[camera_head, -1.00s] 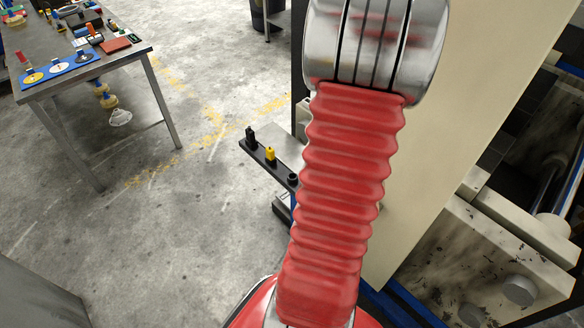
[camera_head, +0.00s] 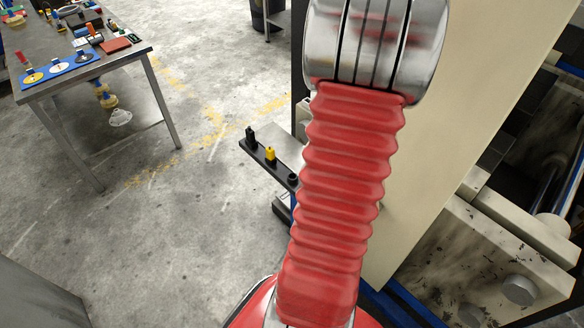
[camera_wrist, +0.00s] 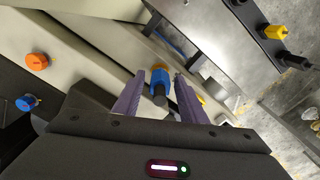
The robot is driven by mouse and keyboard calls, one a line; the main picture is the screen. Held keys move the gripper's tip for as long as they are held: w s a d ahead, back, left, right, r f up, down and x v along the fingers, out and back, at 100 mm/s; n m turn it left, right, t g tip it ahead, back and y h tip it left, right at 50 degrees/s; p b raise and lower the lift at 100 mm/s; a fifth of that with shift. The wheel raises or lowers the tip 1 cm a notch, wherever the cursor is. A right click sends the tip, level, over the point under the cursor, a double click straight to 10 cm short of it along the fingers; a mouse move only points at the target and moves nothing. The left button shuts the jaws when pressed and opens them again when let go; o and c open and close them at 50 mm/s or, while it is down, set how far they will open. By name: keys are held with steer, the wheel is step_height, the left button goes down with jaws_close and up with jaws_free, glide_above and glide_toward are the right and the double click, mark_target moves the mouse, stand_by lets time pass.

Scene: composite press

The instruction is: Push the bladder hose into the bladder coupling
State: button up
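My gripper (camera_wrist: 162,78) shows in the wrist view as two purple fingers set apart. A blue fitting (camera_wrist: 160,78) with an orange end and a dark stub toward the camera lies between the fingertips. I cannot tell whether the fingers touch it or whether it is the bladder hose or the coupling.
The cream press side (camera_head: 455,120) rises at the right. A small shelf (camera_head: 265,164) with black and yellow parts stands beside it. A metal table (camera_head: 120,57) with loose parts is at the far left. The grey floor (camera_head: 190,230) between is clear.

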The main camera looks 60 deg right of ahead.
steer(key=shift+o, duration=0.4)
step_height(320, 180, up, 14)
steer(key=shift+f, duration=0.15)
stand_by(0.4)
steer(key=shift+w, duration=0.1)
stand_by(0.4)
